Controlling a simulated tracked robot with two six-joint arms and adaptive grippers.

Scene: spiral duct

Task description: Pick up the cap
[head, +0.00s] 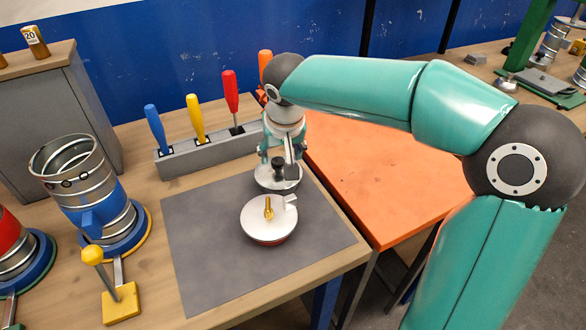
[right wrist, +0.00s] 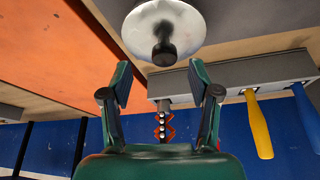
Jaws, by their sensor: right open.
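A round silver cap with a black knob (head: 265,184) is at the back of the grey mat, partly hidden by my right gripper. The cap also shows in the right wrist view (right wrist: 150,22), its black knob toward the gap between the fingers. My right gripper (head: 279,162) is above the cap with its fingers spread. In the right wrist view the open right gripper (right wrist: 160,84) has nothing between its fingertips. A second, pale round lid with a brass knob (head: 268,220) is nearer on the mat. My left gripper is not in view.
A grey rack (head: 210,153) with several coloured-handled tools stands behind the mat (head: 205,255). A blue-banded metal duct (head: 95,195) and a yellow-knobbed lever (head: 118,290) are at left. The orange table (head: 375,175) at right is clear.

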